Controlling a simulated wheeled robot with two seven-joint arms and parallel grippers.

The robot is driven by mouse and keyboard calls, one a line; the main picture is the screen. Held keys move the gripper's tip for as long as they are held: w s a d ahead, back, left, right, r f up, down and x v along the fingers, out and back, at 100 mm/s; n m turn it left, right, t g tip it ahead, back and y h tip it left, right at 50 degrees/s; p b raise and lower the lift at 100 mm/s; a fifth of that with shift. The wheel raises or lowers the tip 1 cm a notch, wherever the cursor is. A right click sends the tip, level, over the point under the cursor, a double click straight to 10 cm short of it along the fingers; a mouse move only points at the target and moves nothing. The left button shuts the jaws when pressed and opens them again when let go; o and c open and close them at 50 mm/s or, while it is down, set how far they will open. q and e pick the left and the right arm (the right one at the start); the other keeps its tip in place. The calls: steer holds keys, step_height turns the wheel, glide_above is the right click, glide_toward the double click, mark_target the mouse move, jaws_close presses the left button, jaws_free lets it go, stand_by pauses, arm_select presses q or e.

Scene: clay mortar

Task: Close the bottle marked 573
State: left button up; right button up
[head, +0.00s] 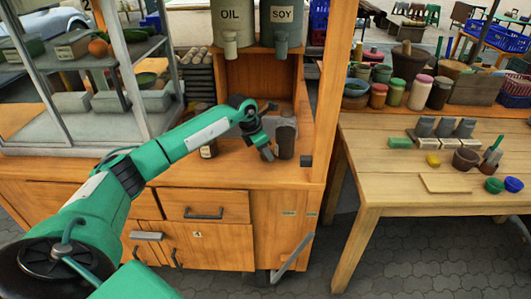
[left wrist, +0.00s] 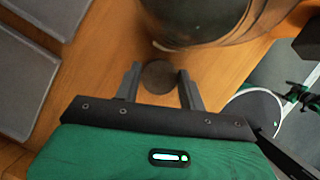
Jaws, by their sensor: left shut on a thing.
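A dark bottle (head: 286,140) stands on the wooden cart top under the dispensers. Its marking cannot be read. My left gripper (head: 268,152) is just left of it, pointing down and partly overlapping it in the head view. In the left wrist view the fingers of my left gripper (left wrist: 159,82) are closed on a small round dark disc (left wrist: 158,77), which looks like a cap. A large dark glassy bottle body (left wrist: 195,18) is just beyond the fingertips, apart from the disc. The bottle's mouth cannot be made out clearly. My right gripper is not in view.
A small dark labelled jar (head: 209,148) stands left of the gripper. OIL (head: 232,18) and SOY (head: 282,18) dispensers hang above. A wooden post (head: 325,100) bounds the right side. A glass display case (head: 80,75) stands left. The cart's front top is clear.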

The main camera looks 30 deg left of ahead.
arm_select(q)
step_height(320, 180, up, 19)
steer(key=b, duration=0.1)
steer(key=shift+r, duration=0.15)
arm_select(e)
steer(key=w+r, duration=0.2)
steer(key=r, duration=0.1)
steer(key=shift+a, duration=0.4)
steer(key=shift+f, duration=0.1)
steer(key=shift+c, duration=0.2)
